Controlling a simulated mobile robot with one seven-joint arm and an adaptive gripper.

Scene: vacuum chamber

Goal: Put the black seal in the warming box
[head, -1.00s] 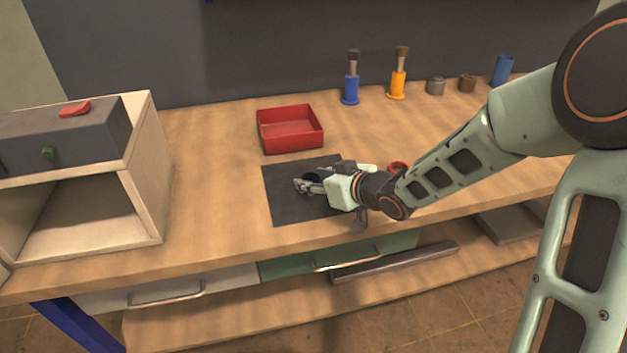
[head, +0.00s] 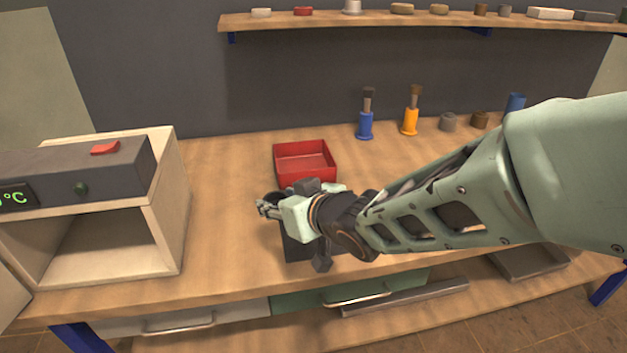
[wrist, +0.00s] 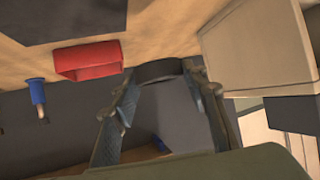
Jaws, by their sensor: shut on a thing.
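The black seal (wrist: 158,71) is a dark ring held between the fingertips of my gripper (wrist: 161,82) in the wrist view. In the head view my gripper (head: 266,208) is shut on the seal (head: 274,198), which is mostly hidden by the fingers, above the left edge of the dark mat. The warming box (head: 172,215) stands at the left of the bench, its front open and its cavity empty where visible. Its pale wall also shows at the right of the wrist view (wrist: 255,48). My gripper is to the right of the box and outside it.
A red tray (head: 305,178) lies behind my gripper. The dark mat (head: 298,250) is partly under my arm. Blue (head: 365,126) and orange (head: 410,123) brush holders stand farther back. A shelf (head: 420,21) runs along the wall. Bench between box and mat is clear.

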